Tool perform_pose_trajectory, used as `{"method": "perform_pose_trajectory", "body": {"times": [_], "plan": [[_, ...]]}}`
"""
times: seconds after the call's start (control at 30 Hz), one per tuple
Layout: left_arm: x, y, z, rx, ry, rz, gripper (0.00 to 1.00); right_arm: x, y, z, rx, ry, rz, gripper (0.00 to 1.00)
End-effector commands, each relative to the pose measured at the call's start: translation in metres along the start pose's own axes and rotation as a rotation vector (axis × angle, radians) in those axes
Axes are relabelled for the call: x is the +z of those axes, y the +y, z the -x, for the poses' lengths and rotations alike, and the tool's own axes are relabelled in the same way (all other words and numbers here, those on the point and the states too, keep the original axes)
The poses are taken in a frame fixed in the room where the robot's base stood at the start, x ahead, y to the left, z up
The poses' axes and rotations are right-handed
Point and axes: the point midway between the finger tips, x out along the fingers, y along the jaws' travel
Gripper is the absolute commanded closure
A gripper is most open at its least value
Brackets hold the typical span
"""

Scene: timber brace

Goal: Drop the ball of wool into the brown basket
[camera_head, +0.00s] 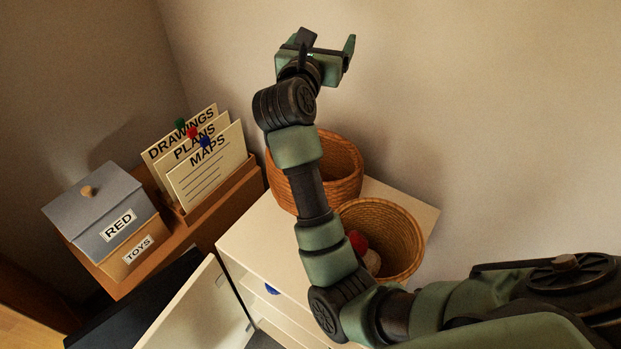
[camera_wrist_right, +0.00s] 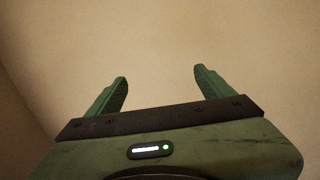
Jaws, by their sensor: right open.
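My right gripper (camera_head: 328,43) is raised high in front of the wall, above and beyond the baskets. Its jaws are apart and empty, and the right wrist view shows only bare wall between the two green fingers (camera_wrist_right: 160,88). A darker brown woven basket (camera_head: 343,166) stands at the back of the white cabinet, partly hidden by my arm. A lighter tan woven basket (camera_head: 397,232) stands in front of it. Inside the lighter one are a red rounded thing (camera_head: 357,242) and a pale pinkish thing (camera_head: 373,262); I cannot tell whether either is the ball of wool. My left gripper is out of view.
The white cabinet top (camera_head: 262,231) is bare left of the baskets. An open white door (camera_head: 200,312) hangs in front, and a blue thing (camera_head: 272,289) shows below the top. At left are a grey-lidded box (camera_head: 95,205) marked RED and a file holder (camera_head: 225,191) with cards.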

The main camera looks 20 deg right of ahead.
Motion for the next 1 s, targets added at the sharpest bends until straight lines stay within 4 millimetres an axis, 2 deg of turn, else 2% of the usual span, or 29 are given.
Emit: {"method": "perform_pose_trajectory", "body": {"times": [0.1,0.33,0.5,1.0], "plan": [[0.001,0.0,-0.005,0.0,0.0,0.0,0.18,0.026,0.0,0.0,0.0,-0.002,-0.006,0.18],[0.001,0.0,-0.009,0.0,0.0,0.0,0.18,0.056,0.0,0.0,0.0,-0.001,0.0,0.18],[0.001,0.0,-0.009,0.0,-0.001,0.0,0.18,0.062,0.0,0.0,0.001,0.001,0.001,0.18],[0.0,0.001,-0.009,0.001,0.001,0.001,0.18,0.062,0.0,0.0,0.0,0.001,0.001,0.18]]}}
